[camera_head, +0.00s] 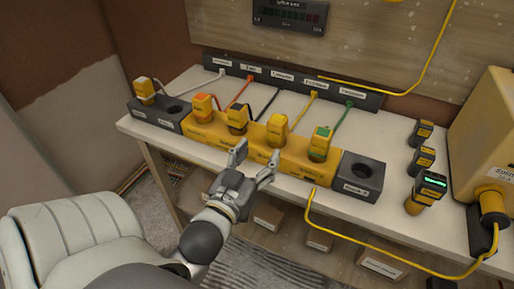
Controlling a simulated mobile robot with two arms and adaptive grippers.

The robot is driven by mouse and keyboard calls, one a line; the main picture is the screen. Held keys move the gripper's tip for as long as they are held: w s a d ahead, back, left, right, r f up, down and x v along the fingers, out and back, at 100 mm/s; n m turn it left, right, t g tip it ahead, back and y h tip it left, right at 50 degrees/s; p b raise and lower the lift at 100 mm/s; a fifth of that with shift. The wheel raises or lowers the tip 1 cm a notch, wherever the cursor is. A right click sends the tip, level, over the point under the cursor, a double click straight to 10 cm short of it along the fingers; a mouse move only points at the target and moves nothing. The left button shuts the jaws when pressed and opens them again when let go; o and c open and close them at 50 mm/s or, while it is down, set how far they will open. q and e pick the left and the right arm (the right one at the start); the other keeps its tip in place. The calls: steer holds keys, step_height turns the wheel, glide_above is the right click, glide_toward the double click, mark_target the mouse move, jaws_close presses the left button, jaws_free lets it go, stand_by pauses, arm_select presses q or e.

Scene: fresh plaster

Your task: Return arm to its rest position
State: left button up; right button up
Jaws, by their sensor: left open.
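My left gripper (257,155) is open in front of the white table's (405,215) front edge. Its two fingers are spread toward the yellow block (207,133), with nothing visible between them. My left arm (205,235) comes up from the lower left, bent toward the table. My right gripper is not in view.
Several yellow plugs, one of them green-banded (320,143), stand in the row of blocks, with coloured cables running to a labelled strip (290,79). A dark block (360,177) has an empty hole. A yellow cable (345,236) hangs over the front edge. A pale chair (75,235) stands left.

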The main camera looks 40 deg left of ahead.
arm_select(q)
steer(key=shift+f, duration=0.15)
steer(key=s+d+f+m+g+h, duration=0.1)
steer(key=s+d+f+g+h, duration=0.1)
steer(key=f+g, duration=0.35)
steer(key=s+d+f+m+g+h, duration=0.1)
steer(key=s+d+f+g, duration=0.15)
steer(key=f, duration=0.55)
steer(key=s+d+f+m+g+h, duration=0.2)
steer(key=s+d+f+m+g, duration=0.15)
steer(key=s+f+g, duration=0.4)
step_height(320, 180, down, 24)
steer(key=s+d, duration=0.1)
steer(key=s, duration=0.2)
steer(key=s+a+f+p, duration=0.2)
steer(key=s+a+f, duration=0.1)
steer(key=s+f, duration=1.4)
steer(key=shift+s+g+y, duration=0.25)
steer(key=shift+g+y, duration=0.05)
steer(key=shift+g, duration=0.15)
